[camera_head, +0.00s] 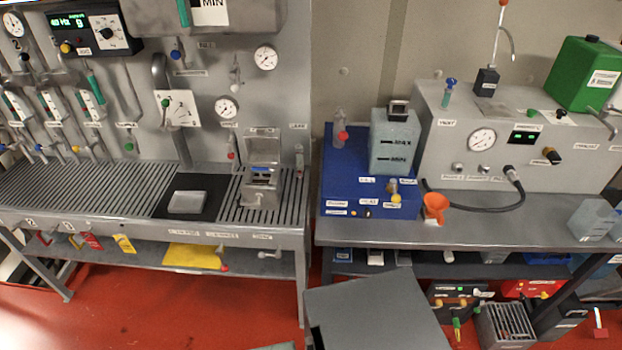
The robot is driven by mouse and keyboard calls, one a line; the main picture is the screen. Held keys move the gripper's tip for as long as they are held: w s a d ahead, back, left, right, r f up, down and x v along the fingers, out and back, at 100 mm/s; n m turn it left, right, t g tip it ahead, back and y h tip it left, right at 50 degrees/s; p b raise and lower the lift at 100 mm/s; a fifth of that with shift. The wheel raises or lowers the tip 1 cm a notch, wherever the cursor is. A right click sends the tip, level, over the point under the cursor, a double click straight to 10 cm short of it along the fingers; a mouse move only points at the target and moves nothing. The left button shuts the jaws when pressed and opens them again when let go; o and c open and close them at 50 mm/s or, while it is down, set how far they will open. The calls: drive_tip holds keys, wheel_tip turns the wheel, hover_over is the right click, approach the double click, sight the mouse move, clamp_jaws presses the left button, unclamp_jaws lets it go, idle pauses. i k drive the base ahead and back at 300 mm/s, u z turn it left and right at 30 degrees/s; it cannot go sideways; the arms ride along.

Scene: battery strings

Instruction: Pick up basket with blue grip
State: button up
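A small open metal box (262,194) stands on the slatted bench, left of the picture's middle, with its lid raised. A small blue part shows in its opening; I cannot tell whether this is a basket with a blue grip. A grey slatted crate (505,326) is low at the right, under the right bench, and no blue grip shows on it. No other clear basket shows. My gripper is not in this view.
A pale block lies on a dark mat (175,206) left of the metal box. A blue unit (350,190) with a grey tank (395,143) and an orange funnel (434,206) are on the right bench. The red floor (150,305) before the left bench is clear.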

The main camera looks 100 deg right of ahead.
sight(258, 177)
drive_tip(key=k, duration=1.05)
drive_tip(key=z, duration=0.8)
drive_tip(key=i, duration=1.55)
drive_tip(key=u, duration=0.05)
